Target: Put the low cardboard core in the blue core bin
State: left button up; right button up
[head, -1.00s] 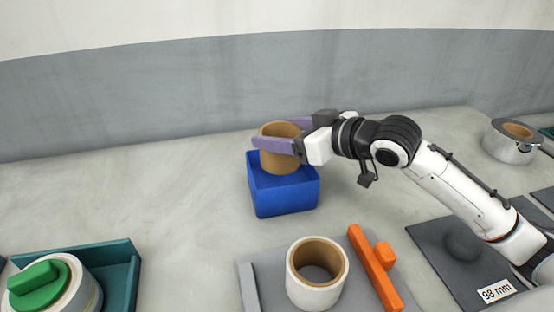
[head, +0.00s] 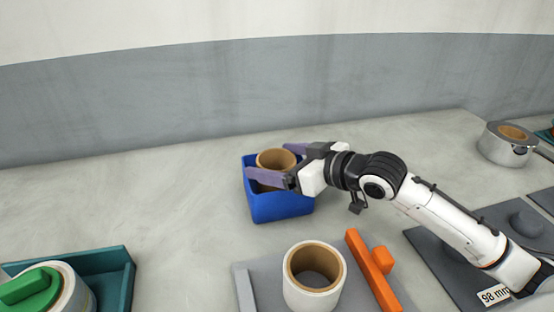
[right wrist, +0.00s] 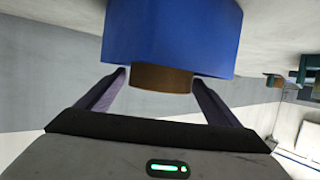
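The low cardboard core (head: 276,159), a brown open tube, stands inside the blue core bin (head: 282,207), its top rim showing above the bin's edge. In the right wrist view the core (right wrist: 162,78) shows partly, with the blue bin (right wrist: 172,35) hiding the rest. My right gripper (head: 272,165) has its purple fingers on either side of the core at the bin's top. The fingers are spread, with gaps between them and the core in the right wrist view (right wrist: 162,84). My left gripper is out of view.
A white reel with a brown core (head: 314,280) stands on a grey plate in front of the bin, beside an orange bar (head: 373,270). A teal tray (head: 118,275) with a green-topped reel is front left. A silver reel (head: 506,146) stands far right. The table left of the bin is clear.

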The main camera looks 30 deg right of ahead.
jog(key=shift+r, duration=0.15)
jog(key=v, duration=1.2)
dwell(0.7)
